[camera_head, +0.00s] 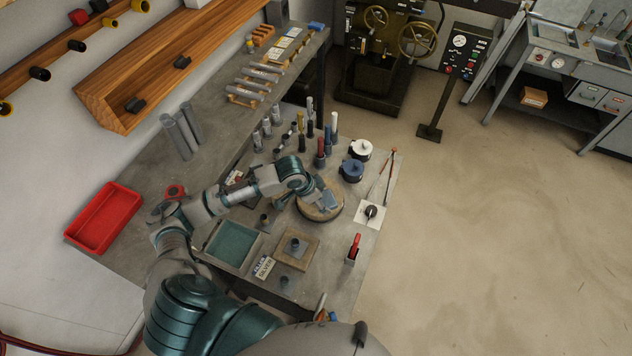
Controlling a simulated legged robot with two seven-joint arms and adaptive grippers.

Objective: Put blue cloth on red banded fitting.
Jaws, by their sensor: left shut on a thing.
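My left gripper (318,196) is over the round wooden board near the middle of the bench. It is shut on a small blue-grey piece (329,200), which looks like the blue cloth; the fingers partly hide it. An upright dark fitting with a red part (320,153) stands behind the gripper among other upright pieces. It looks like the red banded fitting, though the band is too small to make out. The gripper is apart from it. My right gripper is not in view.
The round wooden board (331,213) lies under the gripper. A blue round container (352,171) and a white-topped one (361,150) stand at the right. A teal-lined tray (232,246), a square wooden plate (297,262) and a red tray (104,218) lie nearer.

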